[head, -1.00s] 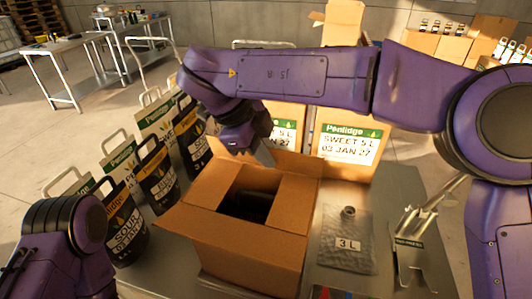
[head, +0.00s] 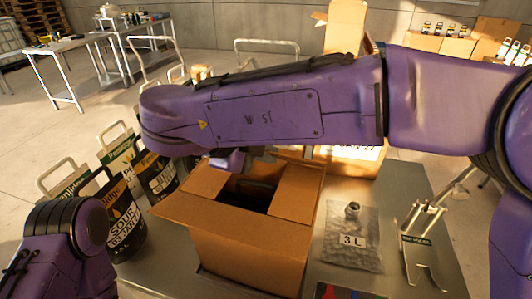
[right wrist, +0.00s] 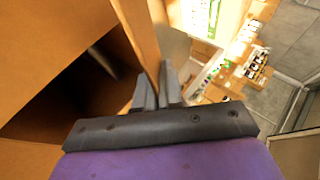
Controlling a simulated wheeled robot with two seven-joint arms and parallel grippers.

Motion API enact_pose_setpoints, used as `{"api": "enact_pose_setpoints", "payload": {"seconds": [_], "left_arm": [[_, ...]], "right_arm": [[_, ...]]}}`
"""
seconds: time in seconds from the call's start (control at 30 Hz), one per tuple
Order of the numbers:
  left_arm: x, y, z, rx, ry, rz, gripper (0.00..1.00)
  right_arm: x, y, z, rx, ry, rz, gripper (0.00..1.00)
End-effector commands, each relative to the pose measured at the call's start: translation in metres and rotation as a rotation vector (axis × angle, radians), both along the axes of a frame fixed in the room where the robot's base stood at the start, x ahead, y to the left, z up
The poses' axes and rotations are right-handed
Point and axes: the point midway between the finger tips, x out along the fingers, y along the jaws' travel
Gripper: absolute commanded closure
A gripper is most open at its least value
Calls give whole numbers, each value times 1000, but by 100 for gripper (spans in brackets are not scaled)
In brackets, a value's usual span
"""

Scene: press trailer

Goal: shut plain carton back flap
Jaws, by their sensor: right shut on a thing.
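The plain carton (head: 248,254) stands on the metal table in the head view, its top partly open over a dark inside. Its left, right and front flaps appear folded outward or lying around the opening. The back flap (right wrist: 143,40) shows in the right wrist view as a raised cardboard strip. My right gripper (right wrist: 158,92) is shut on the back flap, one finger on each side. In the head view my right gripper (head: 252,157) is at the carton's back edge, and my forearm hides most of the flap. My left arm is at lower left; its gripper is out of view.
A clear 3 L pouch (head: 352,240) and a metal stand (head: 420,245) are right of the carton. Dark labelled bags (head: 122,215) stand close on its left. Labelled cartons (head: 350,162) stand behind, partly hidden by my arm.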

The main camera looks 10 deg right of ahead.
Motion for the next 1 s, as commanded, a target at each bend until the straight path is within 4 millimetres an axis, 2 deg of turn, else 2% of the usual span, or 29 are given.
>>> {"api": "enact_pose_setpoints", "payload": {"seconds": [0.03,0.23,0.77,0.87,1.0], "left_arm": [[0,0,-4,0,0,0,100],[0,0,-9,0,0,0,100],[0,0,-10,0,0,0,100],[0,0,-10,0,0,0,100],[0,0,-10,0,0,0,100]], "right_arm": [[-1,0,-5,-14,-16,0,100],[-3,1,-6,-43,-81,0,100],[-4,1,-6,-56,-109,-1,100],[-4,2,-6,-56,-110,-1,71],[-4,2,-5,-55,-111,-1,71]]}}
